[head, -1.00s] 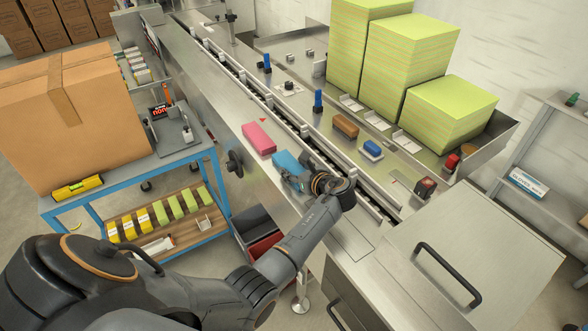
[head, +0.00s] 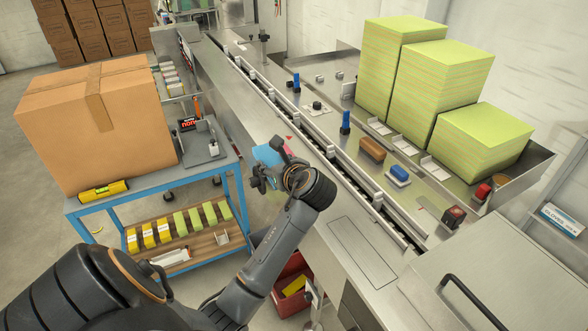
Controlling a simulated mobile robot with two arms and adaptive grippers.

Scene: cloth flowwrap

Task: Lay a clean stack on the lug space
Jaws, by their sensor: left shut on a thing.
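A blue stack (head: 268,152) is held in my left gripper (head: 268,170), over the near steel ledge at the left of the lug conveyor. The gripper hides its lower part. I cannot tell how high it is above the ledge. The lug conveyor (head: 318,138) runs diagonally, with metal rails, to the right of the gripper. The pink stack is not visible now; my gripper and the blue stack cover that part of the ledge. My right gripper is not in view.
Tall yellow-green stacks (head: 440,95) stand on the right tray. Brown (head: 373,148) and blue-white (head: 398,174) brushes lie beyond the conveyor. A blue cart (head: 150,195) with a large carton (head: 95,125) stands left. A red bin (head: 290,285) sits below the ledge.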

